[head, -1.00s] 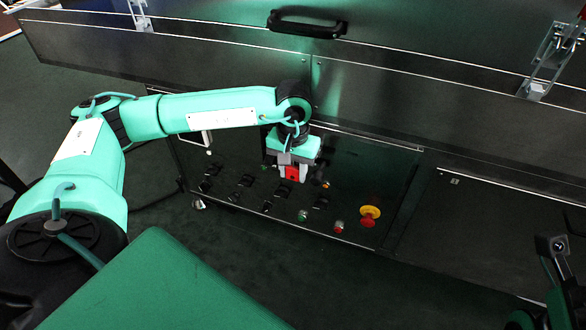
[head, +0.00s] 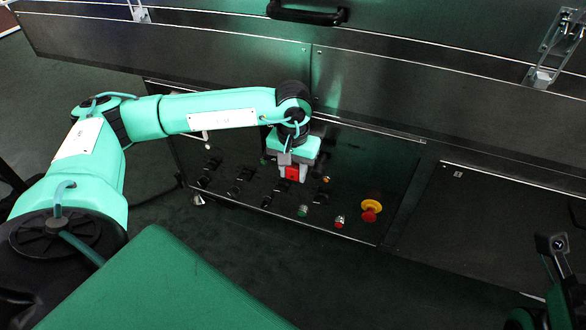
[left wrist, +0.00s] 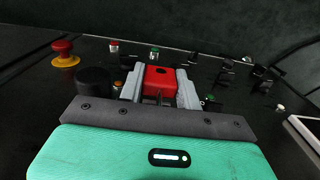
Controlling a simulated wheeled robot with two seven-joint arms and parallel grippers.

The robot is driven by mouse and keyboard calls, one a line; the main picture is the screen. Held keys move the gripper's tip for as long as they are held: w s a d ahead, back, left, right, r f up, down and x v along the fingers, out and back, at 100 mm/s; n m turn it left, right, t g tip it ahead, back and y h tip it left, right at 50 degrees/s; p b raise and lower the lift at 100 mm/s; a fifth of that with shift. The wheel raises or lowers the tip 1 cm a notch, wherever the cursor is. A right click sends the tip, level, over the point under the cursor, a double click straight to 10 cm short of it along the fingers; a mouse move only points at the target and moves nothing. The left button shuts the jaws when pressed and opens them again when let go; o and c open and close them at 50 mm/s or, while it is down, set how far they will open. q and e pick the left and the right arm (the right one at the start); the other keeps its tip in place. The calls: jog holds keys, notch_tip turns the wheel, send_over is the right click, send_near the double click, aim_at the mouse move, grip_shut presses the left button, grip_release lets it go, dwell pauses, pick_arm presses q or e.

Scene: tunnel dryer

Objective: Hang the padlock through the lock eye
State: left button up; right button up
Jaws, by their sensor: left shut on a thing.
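A red padlock (head: 292,173) is held between the grey fingers of my left gripper (head: 291,168), in front of the dark control panel. In the left wrist view the padlock (left wrist: 160,77) sits between the two fingertips of my left gripper (left wrist: 161,85), its red body facing outward. A small part of its grey shackle shows toward the gripper; the rest is hidden. I cannot make out the lock eye in either view. My right gripper is not clearly in view; only dark and teal parts, apparently of my right arm, show at the lower right edge.
The control panel (head: 345,185) carries several black switches, a green button (head: 303,211), a red button (head: 339,221) and a yellow-and-red emergency stop (head: 371,210). Above are a black handle (head: 307,14) and a metal latch (head: 555,50). Dark floor is free below the panel.

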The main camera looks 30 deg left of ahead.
aim_at(293, 167)
pick_arm(q)
jog(key=shift+f+b, duration=0.8)
jog(key=shift+f, duration=0.3)
jog(key=shift+r, duration=0.25)
jog(key=shift+r+p, duration=2.05)
jog(key=shift+r, duration=0.95)
jog(key=shift+b, duration=0.35)
jog(key=shift+f+b, duration=2.45)
jog(key=shift+f, duration=0.8)
